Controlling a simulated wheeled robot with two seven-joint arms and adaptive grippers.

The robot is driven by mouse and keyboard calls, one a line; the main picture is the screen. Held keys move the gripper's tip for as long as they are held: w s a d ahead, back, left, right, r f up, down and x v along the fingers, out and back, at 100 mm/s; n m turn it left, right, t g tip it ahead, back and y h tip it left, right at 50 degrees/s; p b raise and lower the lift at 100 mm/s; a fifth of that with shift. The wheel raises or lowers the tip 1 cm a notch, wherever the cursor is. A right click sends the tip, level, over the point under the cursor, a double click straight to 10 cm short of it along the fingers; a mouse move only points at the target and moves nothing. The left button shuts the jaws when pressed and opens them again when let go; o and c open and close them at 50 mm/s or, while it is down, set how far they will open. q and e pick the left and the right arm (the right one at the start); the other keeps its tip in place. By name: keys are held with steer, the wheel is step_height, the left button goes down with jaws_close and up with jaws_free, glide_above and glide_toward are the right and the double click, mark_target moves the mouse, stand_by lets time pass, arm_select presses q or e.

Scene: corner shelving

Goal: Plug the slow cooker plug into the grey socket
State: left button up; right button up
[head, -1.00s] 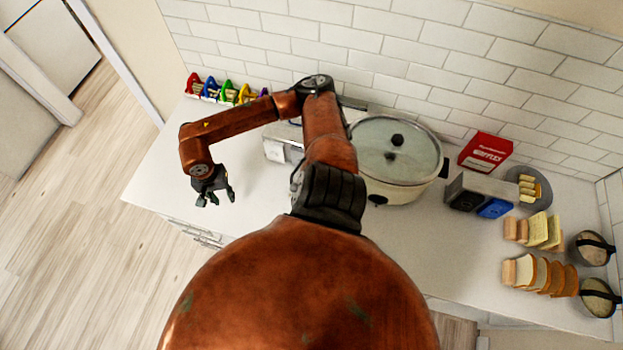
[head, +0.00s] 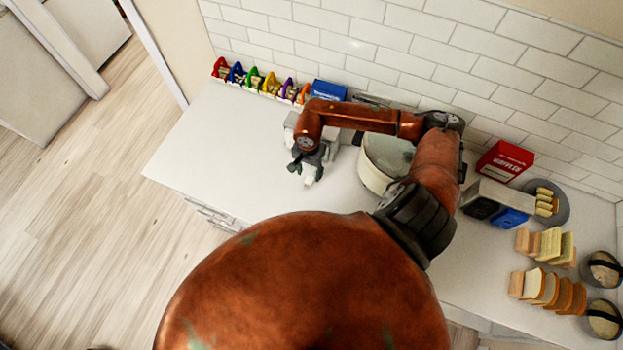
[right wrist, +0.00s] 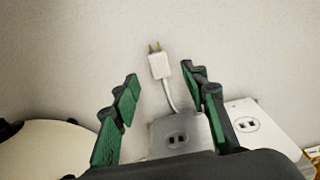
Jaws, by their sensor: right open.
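In the right wrist view the white slow cooker plug (right wrist: 159,66) lies on the counter, its two prongs pointing up in the picture. Its cord runs down to the edge of the grey socket (right wrist: 180,133). A white socket (right wrist: 258,128) is beside it on the right. My right gripper (right wrist: 160,74) is open, its fingers on either side of the plug and apart from it. In the head view my right gripper (head: 306,168) is over the counter left of the slow cooker (head: 372,172), which my arm partly hides. My left gripper is not in view.
Coloured holders (head: 255,78) and a blue box (head: 328,90) stand along the tiled wall. A red waffle box (head: 504,160), toaster (head: 487,200) and bread slices (head: 548,290) are on the right. The counter's left part (head: 215,150) is clear.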

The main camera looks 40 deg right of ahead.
mark_target(309, 180)
step_height(309, 180, down, 4)
steer(key=shift+s+a+r+p, duration=0.1)
steer(key=shift+s+r+p, duration=0.1)
steer(key=shift+p, duration=0.55)
steer(key=shift+w+f, duration=0.1)
steer(key=shift+f, duration=0.3)
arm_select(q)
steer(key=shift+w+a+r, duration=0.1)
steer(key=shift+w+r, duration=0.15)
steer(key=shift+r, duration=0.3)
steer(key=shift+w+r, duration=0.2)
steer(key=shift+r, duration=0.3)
arm_select(e)
jaws_close()
